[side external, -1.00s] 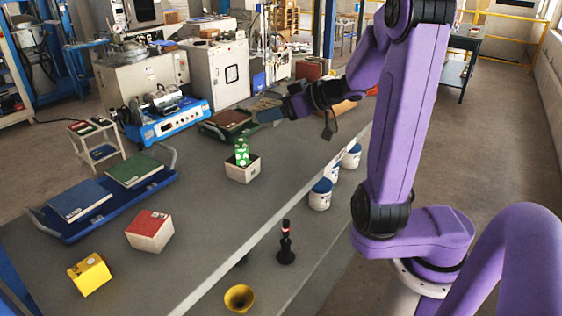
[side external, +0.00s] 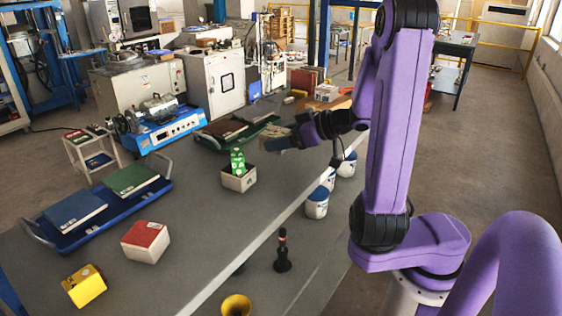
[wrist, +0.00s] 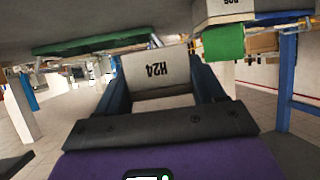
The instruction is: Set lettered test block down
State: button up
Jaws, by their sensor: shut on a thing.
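A pale off-white block (wrist: 157,72) with black letters H24 sits between the two dark fingers of my gripper (wrist: 165,85) in the wrist view. My gripper is shut on it, and the letters appear upside down there. In the side external view my gripper (side external: 280,140) reaches left from the arm, right of the white box with the green carton and near the right end of the green tray. The block is small and hard to make out there. I cannot tell its exact height above the grey table (side external: 200,215).
A white box (side external: 238,182) holds a green carton (side external: 237,160). A green tray (side external: 215,134) bears a dark brown slab. A blue tray (side external: 60,236), a red-topped block (side external: 145,242), a yellow block (side external: 84,286) and a dark post (side external: 283,252) stand nearer. Several white tubs line the right side.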

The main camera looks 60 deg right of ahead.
aim_at(282, 171)
jog(key=shift+f, duration=2.95)
jog(key=shift+f, duration=0.15)
jog(key=o, duration=1.3)
jog(key=shift+o, duration=0.2)
jog(key=v, duration=1.7)
jog(key=shift+s+d, duration=0.1)
jog(key=shift+d, duration=0.1)
